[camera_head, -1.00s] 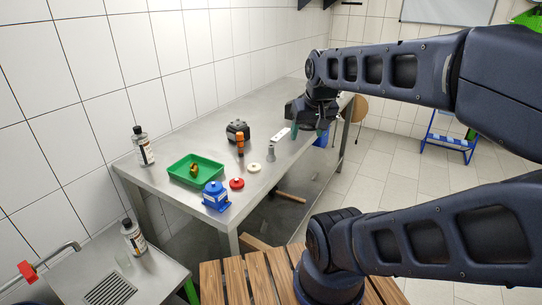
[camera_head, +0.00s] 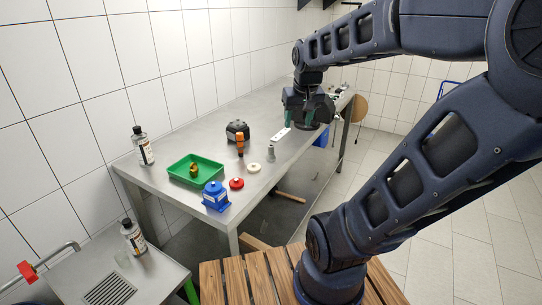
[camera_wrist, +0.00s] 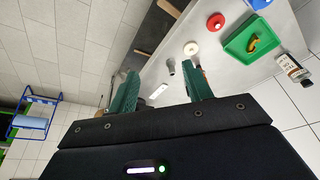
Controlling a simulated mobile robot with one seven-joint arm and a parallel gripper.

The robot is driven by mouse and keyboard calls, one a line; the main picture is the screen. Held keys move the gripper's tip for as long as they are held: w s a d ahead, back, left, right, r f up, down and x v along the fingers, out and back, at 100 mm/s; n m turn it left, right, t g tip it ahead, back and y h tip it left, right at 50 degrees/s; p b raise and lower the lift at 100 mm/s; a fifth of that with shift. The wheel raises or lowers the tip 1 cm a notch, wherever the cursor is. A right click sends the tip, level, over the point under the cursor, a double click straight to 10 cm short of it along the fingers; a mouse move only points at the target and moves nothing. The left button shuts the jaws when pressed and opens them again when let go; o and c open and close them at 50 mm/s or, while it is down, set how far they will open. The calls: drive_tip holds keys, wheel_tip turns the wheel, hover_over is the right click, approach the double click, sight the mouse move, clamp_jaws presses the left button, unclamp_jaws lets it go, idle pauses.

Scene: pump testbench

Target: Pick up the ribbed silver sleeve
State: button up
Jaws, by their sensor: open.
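The ribbed silver sleeve (camera_head: 271,153) stands on the steel table near its front edge, as a small grey upright piece; its ribs are too small to make out. In the wrist view the sleeve (camera_wrist: 171,66) shows between the green fingers, beyond their tips. My gripper (camera_head: 299,120) is above the table, up and to the right of the sleeve in the head view, and apart from it. In the wrist view my gripper (camera_wrist: 160,70) is open, with nothing between its fingers.
Close to the sleeve are a white ring (camera_head: 254,168), an orange-handled tool (camera_head: 240,143) and a white plate (camera_head: 281,135). A red disc (camera_head: 236,184), blue pump part (camera_head: 215,196), green tray (camera_head: 208,163) and black part (camera_head: 237,130) are further left. A bottle (camera_head: 143,146) stands by the wall.

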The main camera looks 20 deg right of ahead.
drive_tip(key=w+f+g, duration=0.2)
drive_tip(key=w+f, duration=0.2)
drive_tip(key=w, duration=1)
drive_tip(key=g, duration=0.2)
approach(271, 145)
drive_tip(key=shift+s+a+f, duration=0.15)
drive_tip(key=shift+s+f, duration=0.3)
drive_tip(key=shift+s, duration=0.3)
drive_tip(key=shift+w+f, duration=0.25)
drive_tip(key=shift+f, duration=0.3)
drive_tip(key=shift+w+f, duration=0.15)
drive_tip(key=shift+f, duration=5)
drive_tip(key=shift+c, duration=0.4)
clamp_jaws()
